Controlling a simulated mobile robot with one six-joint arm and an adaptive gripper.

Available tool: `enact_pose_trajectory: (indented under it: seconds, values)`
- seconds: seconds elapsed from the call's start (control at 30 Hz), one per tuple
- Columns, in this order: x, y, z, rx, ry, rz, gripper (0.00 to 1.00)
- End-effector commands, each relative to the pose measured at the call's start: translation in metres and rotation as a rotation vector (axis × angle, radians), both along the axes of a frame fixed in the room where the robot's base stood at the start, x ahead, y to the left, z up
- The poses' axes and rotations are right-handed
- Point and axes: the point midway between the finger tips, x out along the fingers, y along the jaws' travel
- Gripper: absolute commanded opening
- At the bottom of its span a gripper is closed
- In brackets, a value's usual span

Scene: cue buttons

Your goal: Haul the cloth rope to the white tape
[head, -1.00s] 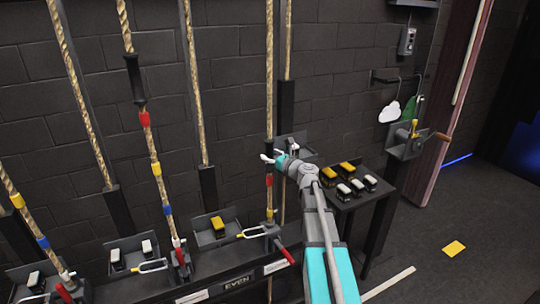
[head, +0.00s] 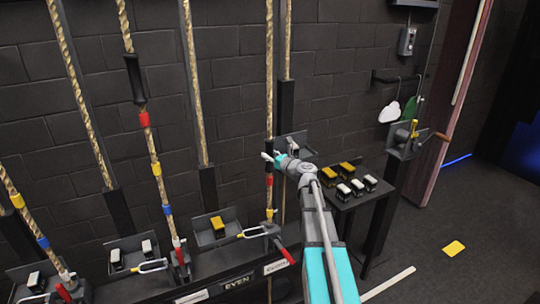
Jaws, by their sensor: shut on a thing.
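The rope in front of me (head: 269,75) hangs upright against the dark wall. It carries a dark sleeve, a red band (head: 269,181) and a yellow band (head: 270,213) below my gripper. My gripper (head: 271,157) is shut around this rope just above the red band, and its fingers partly hide the dark sleeve. I cannot make out a white tape on this rope for sure. The label plate (head: 276,267) beneath it is too small to read.
Other ropes with coloured bands hang to the left, one with a black sleeve (head: 134,78). A red lever (head: 284,254) and a yellow-tipped lock (head: 252,232) sit below the held rope. A small table (head: 343,200) with several buttons stands at right.

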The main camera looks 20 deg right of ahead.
Motion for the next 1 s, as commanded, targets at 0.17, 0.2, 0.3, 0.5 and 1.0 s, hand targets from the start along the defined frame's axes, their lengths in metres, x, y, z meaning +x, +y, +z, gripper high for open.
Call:
enact_pose_trajectory:
  seconds: [0.17,0.2,0.3,0.5,1.0]
  values:
    - [0.0,0.0,0.002,0.0,0.0,0.0,0.0]
    - [0.0,0.0,0.003,0.0,0.0,0.0,0.0]
    - [0.001,0.0,0.008,0.001,0.0,0.0,0.0]
    - [0.001,0.0,0.025,0.001,-0.001,-0.001,0.0]
    - [0.001,0.0,0.094,0.001,-0.001,-0.002,0.0]
